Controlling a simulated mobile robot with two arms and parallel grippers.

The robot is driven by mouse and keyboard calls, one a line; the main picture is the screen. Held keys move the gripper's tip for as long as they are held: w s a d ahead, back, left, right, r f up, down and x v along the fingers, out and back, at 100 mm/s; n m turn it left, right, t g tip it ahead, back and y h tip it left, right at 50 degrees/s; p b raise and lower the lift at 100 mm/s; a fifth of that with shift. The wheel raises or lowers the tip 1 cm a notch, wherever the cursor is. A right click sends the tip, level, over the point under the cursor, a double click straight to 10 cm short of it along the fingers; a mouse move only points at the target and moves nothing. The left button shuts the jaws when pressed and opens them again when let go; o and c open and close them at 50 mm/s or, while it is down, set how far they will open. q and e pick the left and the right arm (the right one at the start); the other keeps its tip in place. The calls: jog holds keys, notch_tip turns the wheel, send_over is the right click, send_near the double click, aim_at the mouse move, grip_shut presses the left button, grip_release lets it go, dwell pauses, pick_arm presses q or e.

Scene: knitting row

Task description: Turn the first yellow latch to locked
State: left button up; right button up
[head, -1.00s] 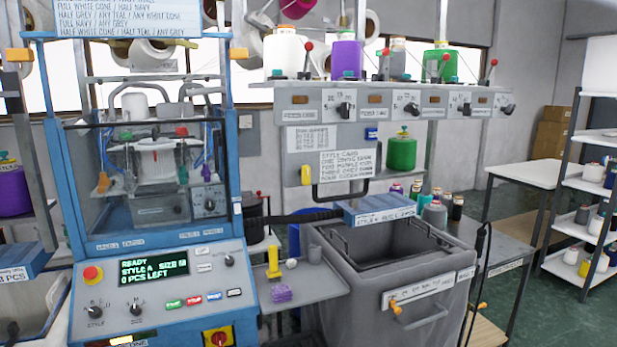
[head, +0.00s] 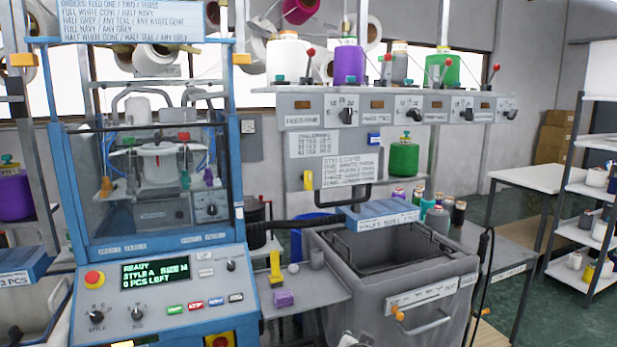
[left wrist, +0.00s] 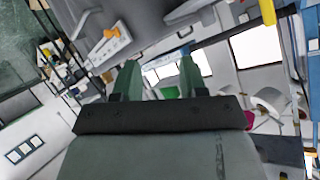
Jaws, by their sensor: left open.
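An orange-yellow latch (head: 398,312) sits on the white label plate on the front of the grey bin (head: 345,290). It also shows in the left wrist view (left wrist: 112,33), at the upper left. A yellow piece (head: 308,180) hangs on the panel below the cone rail, and an upright yellow piece (head: 275,266) stands on the small side shelf. I cannot tell which of these is the first latch. My left gripper (left wrist: 158,78) is open in the left wrist view, with nothing between its fingers and apart from the latch. My right gripper is not in view.
The blue knitting machine (head: 150,285) stands at the left; its screen reads ready, style A, 0 pcs left. The cone rail (head: 390,105) runs above the bin. Green floor is open at the right.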

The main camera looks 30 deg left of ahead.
pick_arm(q)
notch_tip(320, 180, up, 20)
jog(key=w+a+n+t+y, duration=0.1)
jog(key=w+a+n+y, duration=0.1)
jog(key=a+n+y, duration=0.15)
jog(key=n+g+y, duration=0.1)
jog(key=n+y, duration=0.4)
jog(key=n, duration=0.2)
send_near(310, 177)
jog(key=shift+m, duration=0.35)
jog(key=p+x, duration=0.4)
jog(key=x, duration=0.6)
jog(key=shift+r+p, duration=0.15)
jog(key=shift+p, duration=0.15)
jog(key=shift+w+a, duration=0.35)
jog(key=shift+a, duration=0.05)
grip_shut()
